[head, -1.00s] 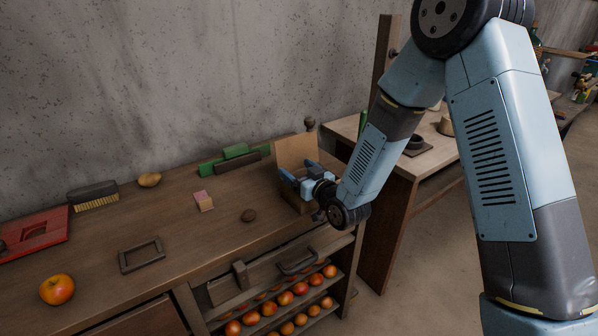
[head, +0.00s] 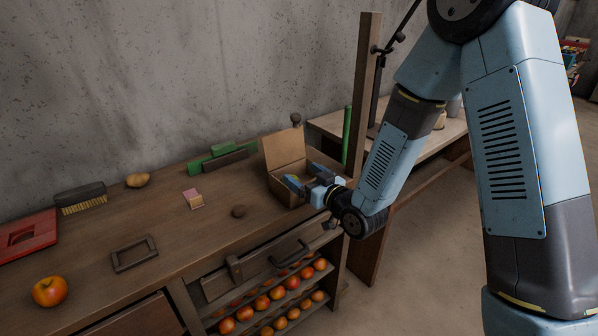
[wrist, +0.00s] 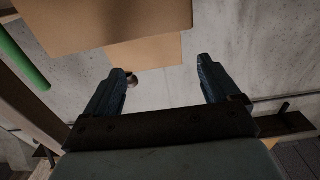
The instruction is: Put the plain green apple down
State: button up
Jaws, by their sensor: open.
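My gripper (head: 305,181) is open at the front right of an open cardboard box (head: 285,197) on the wooden workbench. In the wrist view my gripper (wrist: 161,68) has its two fingers spread wide with no apple between them. In the wrist view, cardboard (wrist: 110,25) fills the top, beyond the fingertips.
Several apples (head: 262,301) fill racks below. A post (head: 362,100) stands right of the box.

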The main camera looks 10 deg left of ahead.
jog(key=d+r+m+h, duration=0.2)
jog(key=d+r+h, duration=0.4)
jog(key=d, duration=0.6)
jog(key=d+r+m+h, duration=0.3)
jog(key=d+r+h, duration=0.3)
jog(key=d, duration=0.7)
jog(key=s+d+r+m+g, duration=0.1)
jog(key=s+d, duration=0.3)
jog(key=s, duration=0.4)
jog(key=s+d+r+m+g+h, duration=0.1)
jog(key=s+d+r, duration=0.3)
jog(key=s, duration=0.4)
jog(key=s+d+r+m+g+h, duration=0.1)
jog(key=s+d+r+m+g, duration=0.2)
jog(key=s+d, duration=0.2)
jog(key=s, duration=0.3)
jog(key=shift+r+m, duration=0.25)
jog(key=shift+m, duration=0.05)
